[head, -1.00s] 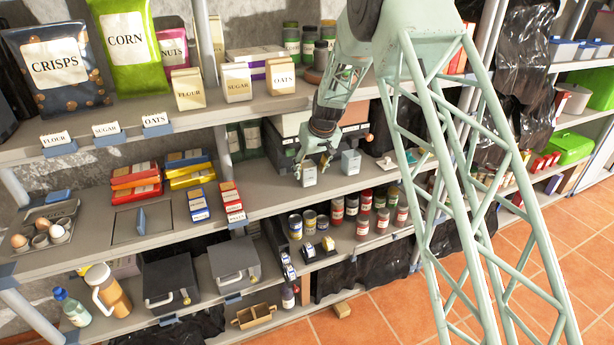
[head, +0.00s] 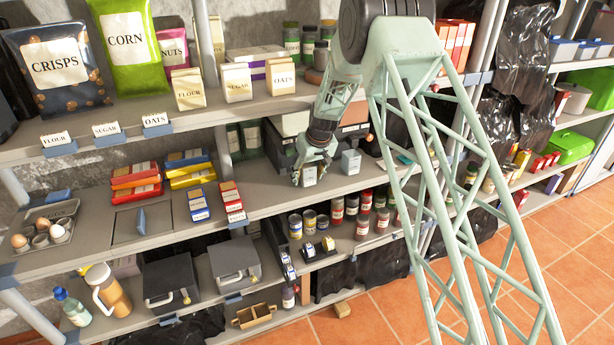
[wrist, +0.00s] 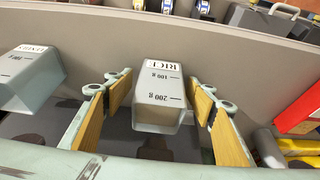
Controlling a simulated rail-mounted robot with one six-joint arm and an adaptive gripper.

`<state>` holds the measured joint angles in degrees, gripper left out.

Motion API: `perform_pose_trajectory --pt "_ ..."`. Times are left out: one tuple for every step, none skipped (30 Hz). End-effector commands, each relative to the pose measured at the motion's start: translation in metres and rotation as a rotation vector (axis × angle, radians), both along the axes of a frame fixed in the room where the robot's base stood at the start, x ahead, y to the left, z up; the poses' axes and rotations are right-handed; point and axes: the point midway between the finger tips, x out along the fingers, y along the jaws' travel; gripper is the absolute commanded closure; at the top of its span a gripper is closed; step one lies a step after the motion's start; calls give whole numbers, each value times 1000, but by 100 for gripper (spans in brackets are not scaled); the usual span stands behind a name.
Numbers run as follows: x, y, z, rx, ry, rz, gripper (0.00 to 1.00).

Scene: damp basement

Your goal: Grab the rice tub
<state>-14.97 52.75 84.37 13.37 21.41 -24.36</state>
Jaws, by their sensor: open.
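The rice tub (wrist: 158,98) is a small grey-white tapered container with a RICE label and gram marks. In the wrist view it sits between the two wood-toned fingers of my gripper (wrist: 159,84), with a visible gap on each side. My gripper is open, around the tub and not closed on it. In the head view the rice tub (head: 309,174) stands on the middle shelf, partly hidden by my gripper (head: 308,168).
A similar tub (head: 350,162) stands close to the right; it shows at the left in the wrist view (wrist: 32,82). Red and yellow packs (wrist: 296,118) lie on the other side. Jars (head: 337,210) stand on the shelf below.

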Motion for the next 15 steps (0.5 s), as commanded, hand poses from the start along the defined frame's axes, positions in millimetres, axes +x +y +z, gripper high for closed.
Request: perform_pose_trajectory --pt "0 0 0 0 0 0 49" --pt "0 0 0 0 0 0 49" --pt "0 0 0 0 0 0 49" --pt "0 0 0 0 0 0 49" --pt "0 0 0 0 0 0 49" --pt "0 0 0 0 0 0 49" --pt "0 0 0 0 0 0 49" --pt "0 0 0 0 0 0 49" --pt "0 0 0 0 0 0 52" --pt "0 0 0 0 0 0 54" --pt "0 0 0 0 0 0 57" --pt "0 0 0 0 0 0 61" --pt "0 0 0 0 0 0 63" --pt "0 0 0 0 0 0 66" --pt "0 0 0 0 0 0 70"
